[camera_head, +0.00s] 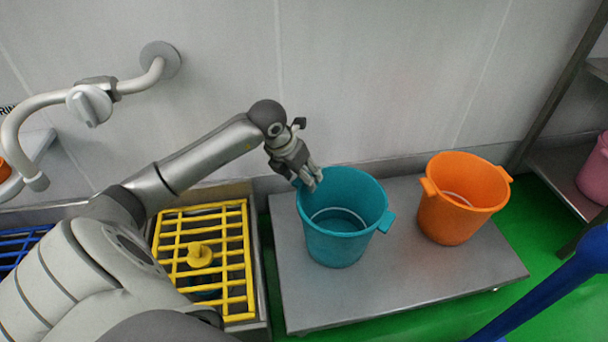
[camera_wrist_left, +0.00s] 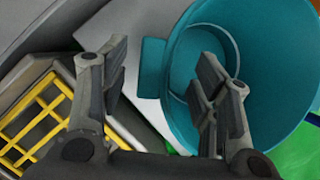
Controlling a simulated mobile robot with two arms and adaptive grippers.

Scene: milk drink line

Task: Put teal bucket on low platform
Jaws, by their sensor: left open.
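The teal bucket (camera_head: 345,240) stands upright on the low grey metal platform (camera_head: 420,278), left of its middle. The platform also shows in the left wrist view (camera_wrist_left: 128,42) beside the bucket (camera_wrist_left: 270,95). My left gripper (camera_head: 312,182) is at the bucket's rim on the back left side. In the left wrist view my left gripper (camera_wrist_left: 165,85) is open: one finger is outside the bucket, left of its side handle (camera_wrist_left: 153,64), and the other appears over the bucket's opening. I cannot tell whether either finger touches it. My right gripper is not in view.
An orange bucket (camera_head: 455,210) stands on the platform's right part. A yellow grate (camera_head: 230,262) lies left of the platform. A wall tap (camera_head: 92,100) is at upper left. A blue bar (camera_head: 550,295) crosses the lower right. A pink bucket (camera_head: 597,172) sits at the right edge.

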